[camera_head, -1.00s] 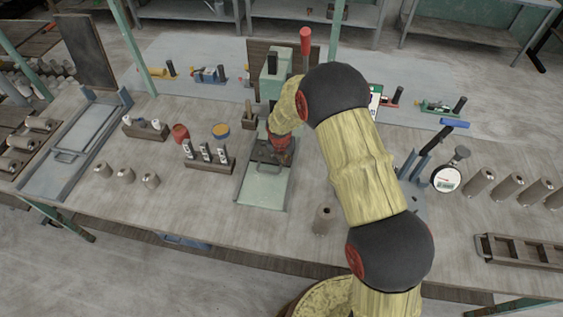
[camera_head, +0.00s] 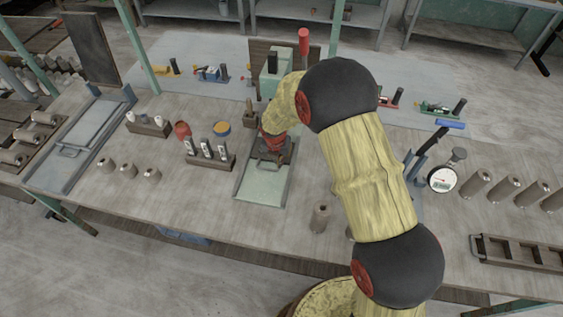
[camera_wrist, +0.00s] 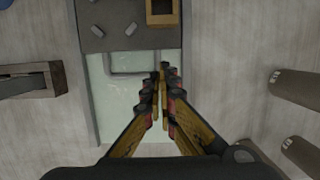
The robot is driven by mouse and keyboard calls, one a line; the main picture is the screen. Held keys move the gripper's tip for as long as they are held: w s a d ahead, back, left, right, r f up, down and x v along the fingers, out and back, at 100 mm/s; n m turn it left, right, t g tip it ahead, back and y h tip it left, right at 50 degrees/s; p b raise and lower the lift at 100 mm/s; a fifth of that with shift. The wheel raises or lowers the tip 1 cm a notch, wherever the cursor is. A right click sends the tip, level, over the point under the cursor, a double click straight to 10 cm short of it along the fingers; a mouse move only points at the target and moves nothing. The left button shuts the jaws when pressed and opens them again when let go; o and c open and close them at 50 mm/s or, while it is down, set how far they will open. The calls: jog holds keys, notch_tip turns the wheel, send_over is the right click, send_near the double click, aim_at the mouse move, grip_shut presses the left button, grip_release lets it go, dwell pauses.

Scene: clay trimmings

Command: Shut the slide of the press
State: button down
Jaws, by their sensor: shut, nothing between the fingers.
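The press (camera_head: 271,84) has a green body and a red-topped lever (camera_head: 304,45), and stands behind a pale green bed with raised side rails (camera_head: 262,190). Its dark slide plate (camera_head: 279,157) lies at the far part of the bed, partly hidden by my gripper (camera_head: 271,152). In the wrist view the dark slide plate (camera_wrist: 120,38) has a loop handle (camera_wrist: 132,70) at its near edge, over the bare bed (camera_wrist: 115,110). My gripper (camera_wrist: 161,70) is shut and empty, its fingertips beside the handle's right end. I cannot tell whether they touch.
A wooden rack with several upright pieces (camera_head: 210,162) stands left of the press bed. A grey cylinder (camera_head: 319,218) stands to the right, near my arm. A dial gauge (camera_head: 442,179) is farther right. The table just in front of the bed is clear.

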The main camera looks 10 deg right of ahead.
notch_tip(320, 180, up, 5)
jog(key=s+a, duration=0.2)
jog(key=s, duration=0.1)
jog(key=shift+t+h, duration=0.3)
jog(key=shift+t, duration=0.5)
jog(key=x, duration=0.3)
jog(key=b+x, duration=0.1)
jog(key=x, duration=0.2)
jog(key=b+x, duration=0.1)
jog(key=x, duration=0.2)
jog(key=shift+s+d+f, duration=0.1)
jog(key=shift+d+f, duration=0.3)
jog(key=shift+f, duration=0.05)
jog(key=w, duration=0.1)
jog(key=w+d, duration=0.1)
jog(key=w, duration=0.1)
jog(key=shift+w+d, duration=0.2)
jog(key=shift+w, duration=0.25)
jog(key=shift+p, duration=0.3)
